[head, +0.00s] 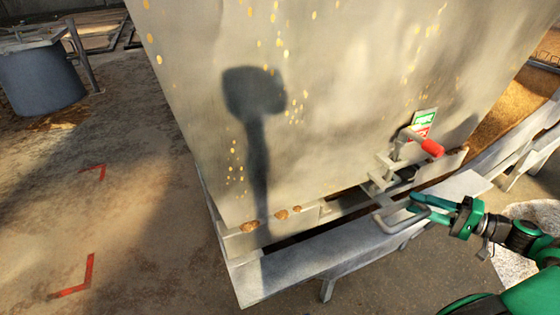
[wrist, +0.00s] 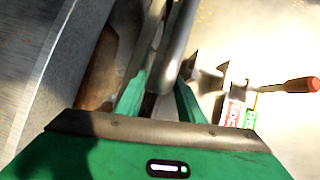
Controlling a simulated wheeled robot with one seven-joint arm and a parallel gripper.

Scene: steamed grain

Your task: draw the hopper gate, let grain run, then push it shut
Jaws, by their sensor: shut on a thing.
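The hopper (head: 330,70) is a large pale metal bin with flaked paint, filling the middle of the head view. A grey bent-bar gate handle (head: 385,222) sticks out low on its front, over the trough edge. My gripper (head: 418,205) comes from the right and is shut on this bar. In the wrist view, the green fingers (wrist: 158,100) stand on either side of the grey bar (wrist: 181,45). The gate plate is largely hidden, and I cannot tell how far it is drawn. No falling grain shows.
A red-handled lever (head: 431,147) juts out above the gate, beside a green and red label (head: 424,121). The lever's red grip also shows in the wrist view (wrist: 300,85). A grey metal ledge (head: 330,250) runs along the hopper's foot. Brown grain (head: 512,100) lies at right.

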